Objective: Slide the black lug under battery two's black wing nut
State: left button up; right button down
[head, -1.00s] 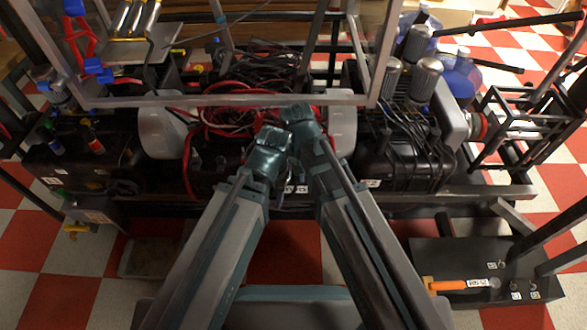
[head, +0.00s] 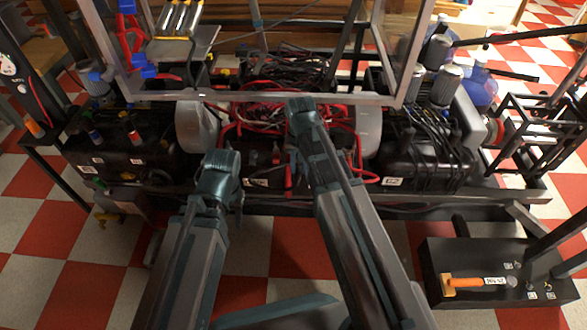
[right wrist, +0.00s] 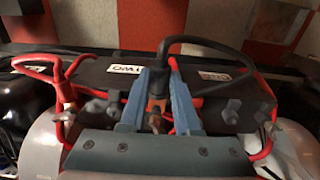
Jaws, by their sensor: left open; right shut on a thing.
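My right gripper (right wrist: 168,105) is shut on a narrow part below the black cable (right wrist: 208,40); the lug itself cannot be told apart between the fingers. The cable loops up and to the right. Battery two's label (right wrist: 125,66) reads upside down behind the fingers in the right wrist view. Grey metal terminal hardware (right wrist: 95,107) stands left of the fingers; I cannot tell which piece is the black wing nut. In the head view my right gripper (head: 297,158) is over the central batteries, mostly hidden by its arm. My left gripper (head: 238,198) is open, apart, to the left.
Battery one's label (right wrist: 215,77) is to the right in the right wrist view. A red cable (right wrist: 60,80) arches at the left. Grey rounded housings (head: 197,128) flank the batteries. A metal frame bar (head: 240,97) crosses behind the right gripper. A black box (head: 470,270) stands at lower right.

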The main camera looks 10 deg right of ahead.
aim_at(299, 167)
jog(key=shift+f, duration=0.1)
jog(key=f+b, duration=0.3)
jog(key=shift+w+d, duration=0.1)
jog(key=shift+w, duration=0.25)
jog(key=shift+w+d+f, duration=0.15)
jog(key=shift+w+f, duration=0.05)
jog(key=shift+w, duration=0.3)
jog(key=shift+w+d, duration=0.1)
jog(key=shift+w, duration=0.15)
jog(key=shift+r, duration=0.1)
jog(key=shift+w+d, duration=0.2)
jog(key=shift+w, duration=0.5)
jog(key=shift+w+d, duration=0.15)
jog(key=shift+w, duration=0.55)
dwell(0.3)
jog(key=c, duration=0.6)
grip_release()
jog(key=shift+o, duration=0.2)
